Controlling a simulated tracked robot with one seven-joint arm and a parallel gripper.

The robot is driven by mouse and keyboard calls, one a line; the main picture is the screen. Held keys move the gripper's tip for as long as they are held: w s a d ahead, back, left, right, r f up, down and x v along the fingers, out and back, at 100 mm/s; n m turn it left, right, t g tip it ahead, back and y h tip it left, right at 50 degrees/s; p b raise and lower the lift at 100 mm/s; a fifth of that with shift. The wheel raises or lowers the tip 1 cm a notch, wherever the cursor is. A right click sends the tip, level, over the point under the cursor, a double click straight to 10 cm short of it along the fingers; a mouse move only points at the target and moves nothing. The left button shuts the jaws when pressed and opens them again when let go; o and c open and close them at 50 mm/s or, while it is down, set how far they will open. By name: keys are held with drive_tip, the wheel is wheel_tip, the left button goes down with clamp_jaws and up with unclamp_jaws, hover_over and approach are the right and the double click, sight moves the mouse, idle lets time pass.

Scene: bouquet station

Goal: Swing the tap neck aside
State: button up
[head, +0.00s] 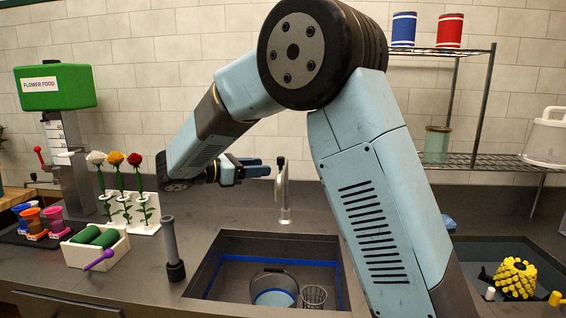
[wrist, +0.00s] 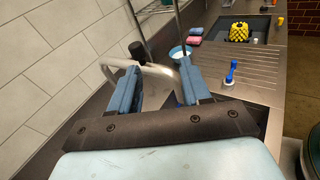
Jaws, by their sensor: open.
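The silver tap (head: 284,195) stands upright behind the sink in the head view, with its neck top near my gripper. My gripper (head: 262,166) points right toward the tap at about the height of its neck. In the wrist view my gripper (wrist: 158,72) is open, with its two blue fingers apart. The curved tap neck (wrist: 158,73) shows between the fingers and passes partly behind the left one. Whether the neck touches either finger I cannot tell.
The sink (head: 215,262) holds a bucket (head: 273,293) and a mesh cup (head: 313,296). A dark upright cylinder (head: 171,245) stands left of it. Rose stems in a white rack (head: 155,212) stand further left. A wire shelf (head: 470,165) is at the right. A blue brush (wrist: 230,74) stands on the drainboard.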

drive_tip(key=n+t, duration=0.1)
drive_tip(key=t, duration=0.1)
approach(278, 162)
drive_tip(key=shift+h, duration=0.3)
drive_tip(key=x, duration=1.1)
drive_tip(key=shift+w+f, duration=0.15)
drive_tip(key=shift+f, duration=0.05)
clamp_jaws()
drive_tip(key=shift+d, duration=0.35)
drive_tip(key=shift+a+n, duration=0.3)
drive_tip(key=shift+a, duration=0.2)
drive_tip(key=shift+d+f, duration=0.1)
drive_tip(key=shift+d, duration=0.1)
